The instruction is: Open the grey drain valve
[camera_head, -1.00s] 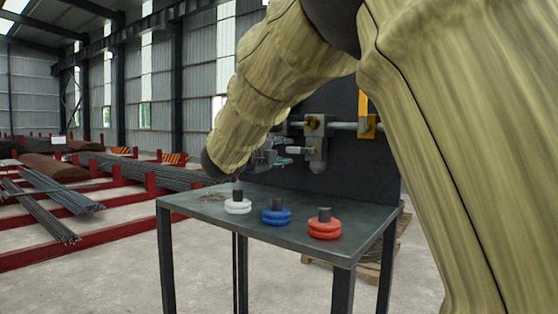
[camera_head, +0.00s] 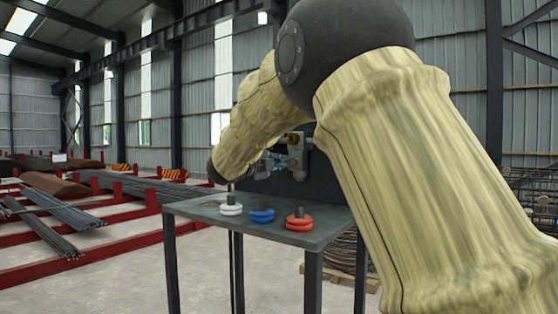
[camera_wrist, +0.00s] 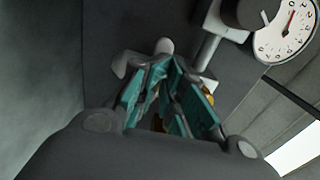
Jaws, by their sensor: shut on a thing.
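The grey drain valve shows in the head view as a grey fitting (camera_head: 298,163) on a pipe against the dark panel, behind the table. My gripper (camera_wrist: 170,68) has teal fingers, drawn together at their tips around a light grey piece (camera_wrist: 163,47) that looks like the valve's handle. The fingers cover much of this piece, so its exact angle is hard to tell. Brass parts show behind the fingers. In the head view my gripper (camera_head: 268,165) is small and partly hidden by my arm.
A dark table (camera_head: 190,207) in front of the panel carries white rings (camera_head: 231,209), blue rings (camera_head: 262,215) and red rings (camera_head: 299,222). A round gauge (camera_wrist: 285,30) with a red needle sits at the wrist view's upper right. Rebar racks lie left; wire coils lie right.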

